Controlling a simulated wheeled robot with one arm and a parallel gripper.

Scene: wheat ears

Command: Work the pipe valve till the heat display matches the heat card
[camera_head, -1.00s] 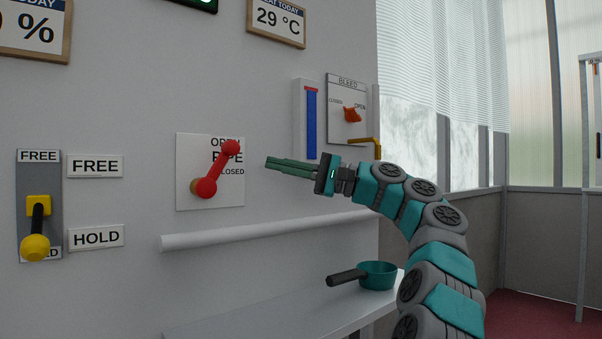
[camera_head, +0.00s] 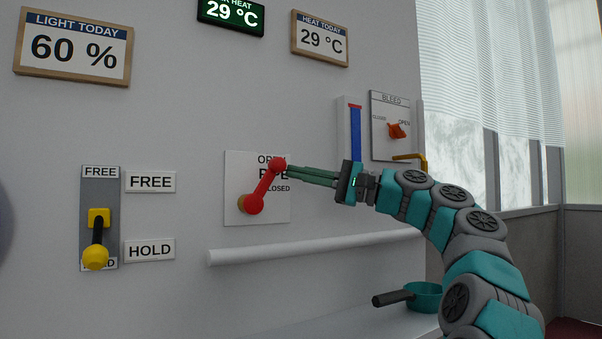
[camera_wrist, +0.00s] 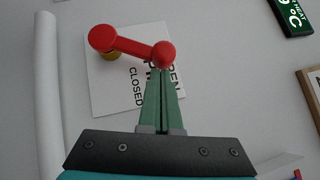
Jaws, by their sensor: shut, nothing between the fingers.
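The pipe valve is a red lever (camera_head: 265,188) on a white plate (camera_head: 233,172) marked OPEN, PIPE and CLOSED. Its red knob end points up and right, near the OPEN word. My gripper (camera_head: 288,168) is shut and empty, its green fingertips at the lever's upper knob. In the wrist view the fingertips (camera_wrist: 163,72) meet or overlap the red knob (camera_wrist: 163,54); whether they touch is unclear. The green heat display (camera_head: 231,12) reads 29 °C, its top cut off by the frame. The framed heat card (camera_head: 320,40), headed HEAT TODAY, also reads 29 °C.
A yellow-knobbed lever (camera_head: 96,240) points to HOLD at the left. A white rail (camera_head: 310,246) runs below the valve. The BLEED valve (camera_head: 397,130), a blue gauge (camera_head: 355,135) and a teal pan (camera_head: 424,296) are at right. A light card (camera_head: 72,50) reads 60 %.

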